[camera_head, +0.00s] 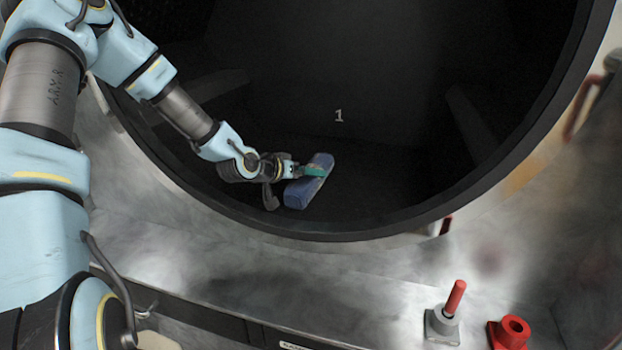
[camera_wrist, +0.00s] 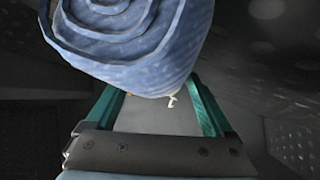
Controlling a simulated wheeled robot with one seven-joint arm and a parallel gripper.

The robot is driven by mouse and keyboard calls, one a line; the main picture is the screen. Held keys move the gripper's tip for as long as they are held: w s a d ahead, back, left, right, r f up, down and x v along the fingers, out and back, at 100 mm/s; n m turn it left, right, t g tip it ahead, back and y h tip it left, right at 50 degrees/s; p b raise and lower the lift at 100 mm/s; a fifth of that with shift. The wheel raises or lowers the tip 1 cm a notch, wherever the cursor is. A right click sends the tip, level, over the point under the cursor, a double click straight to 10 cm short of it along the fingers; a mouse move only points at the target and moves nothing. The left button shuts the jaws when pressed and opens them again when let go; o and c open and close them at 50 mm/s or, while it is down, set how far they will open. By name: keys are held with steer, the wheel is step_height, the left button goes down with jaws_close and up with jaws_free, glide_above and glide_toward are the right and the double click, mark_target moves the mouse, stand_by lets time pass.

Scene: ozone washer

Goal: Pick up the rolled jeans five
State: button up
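The rolled jeans (camera_head: 309,182) are a blue roll lying slantwise low inside the dark drum. Their coiled end fills the top of the wrist view (camera_wrist: 135,45), close to the camera. My gripper (camera_head: 314,171) is at the middle of the roll, with a green finger showing across it. In the wrist view, my two green fingers (camera_wrist: 160,95) are spread apart and run up behind the coiled end, so their tips are hidden. I cannot tell whether they press on the cloth. A small pale mark shows under the roll's lower edge. No "five" label is readable.
The round dark drum rim (camera_head: 362,236) curves just below my gripper and the roll. Perforated drum wall (camera_wrist: 295,140) shows at right in the wrist view. Outside, a red-tipped post (camera_head: 455,298) and a red fitting (camera_head: 511,332) stand on the metal front.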

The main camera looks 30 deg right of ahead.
steer(key=c, duration=1.3)
